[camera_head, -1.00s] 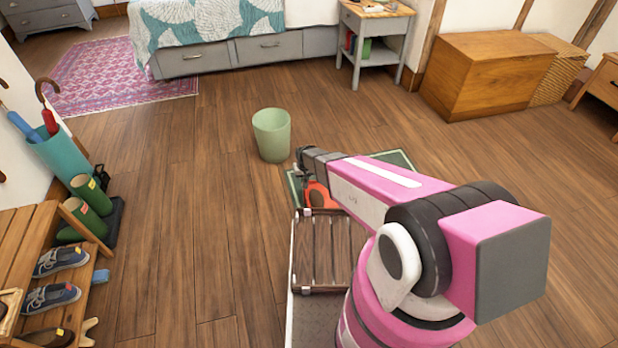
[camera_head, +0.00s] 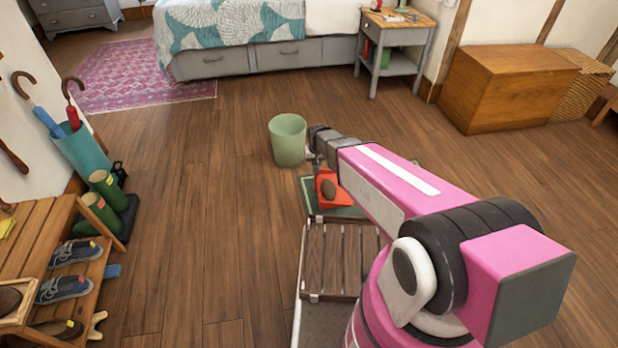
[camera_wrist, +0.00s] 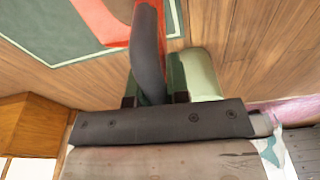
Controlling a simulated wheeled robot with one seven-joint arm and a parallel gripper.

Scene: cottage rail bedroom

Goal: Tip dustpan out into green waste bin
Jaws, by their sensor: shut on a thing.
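The green waste bin (camera_head: 288,140) stands upright on the wooden floor ahead, with its open top showing; part of it also shows in the wrist view (camera_wrist: 202,75). My gripper (camera_head: 318,150) is shut on the dustpan's dark handle (camera_wrist: 148,50). It is close to the right side of the bin, with the pan on the near side, apart from the bin. The contact of the fingers on the handle is partly hidden by my wrist.
A green mat (camera_head: 345,205) lies on the floor under the dustpan. A shoe bench (camera_head: 40,235), boots (camera_head: 103,208) and an umbrella stand (camera_head: 82,150) line the left. A wooden chest (camera_head: 505,88) stands at the right back. The floor left of the bin is clear.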

